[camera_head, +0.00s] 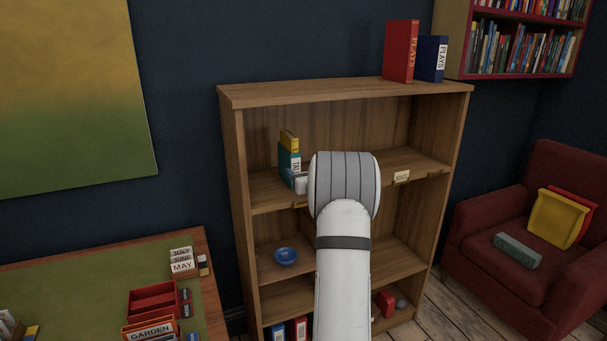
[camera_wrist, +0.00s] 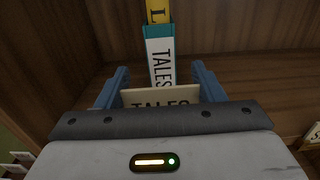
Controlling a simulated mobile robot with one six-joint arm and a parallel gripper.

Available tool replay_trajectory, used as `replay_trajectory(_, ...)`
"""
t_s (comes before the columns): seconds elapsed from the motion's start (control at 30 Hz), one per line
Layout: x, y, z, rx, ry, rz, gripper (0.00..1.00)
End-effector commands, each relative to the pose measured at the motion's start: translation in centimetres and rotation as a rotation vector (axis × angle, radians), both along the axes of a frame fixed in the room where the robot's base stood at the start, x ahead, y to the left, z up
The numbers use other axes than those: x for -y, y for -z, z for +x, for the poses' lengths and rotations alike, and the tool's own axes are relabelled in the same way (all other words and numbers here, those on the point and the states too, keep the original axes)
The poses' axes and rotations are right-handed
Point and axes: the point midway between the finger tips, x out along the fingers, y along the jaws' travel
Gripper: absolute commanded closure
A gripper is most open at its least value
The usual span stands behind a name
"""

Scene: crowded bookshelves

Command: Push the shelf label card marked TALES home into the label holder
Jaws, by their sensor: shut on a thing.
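In the wrist view, the cream TALES card (camera_wrist: 160,97) is between the blue fingers of my gripper (camera_wrist: 162,92), which is shut on it. The card's lower part is hidden by the gripper body. In the head view my arm covers the gripper and the card. A small brass-coloured label holder (camera_head: 300,205) shows on the shelf's front edge, just left of my arm and partly hidden. I cannot tell whether the card touches it. A teal book with TALES on its spine (camera_wrist: 160,62) stands behind the card; it also shows in the head view (camera_head: 286,164).
A yellow book (camera_head: 289,139) stands by the teal one. Another label card (camera_head: 401,176) is on the same wooden shelf edge, right of my arm. A blue bowl (camera_head: 286,256) sits one shelf lower. A desk (camera_head: 90,262) is at left, a red armchair (camera_head: 505,210) at right.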

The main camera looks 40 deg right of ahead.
Motion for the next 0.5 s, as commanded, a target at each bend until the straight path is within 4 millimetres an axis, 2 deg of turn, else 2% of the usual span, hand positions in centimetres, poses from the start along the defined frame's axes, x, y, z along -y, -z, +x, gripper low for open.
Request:
replay_trajectory(0.03,0.0,1.1,0.0,0.0,0.0,0.0,0.59)
replay_trajectory(0.2,0.1,2.7,0.0,0.001,0.001,0.0,0.59)
replay_trajectory(0.5,0.1,3.9,-0.1,0.001,0.002,0.0,0.59)
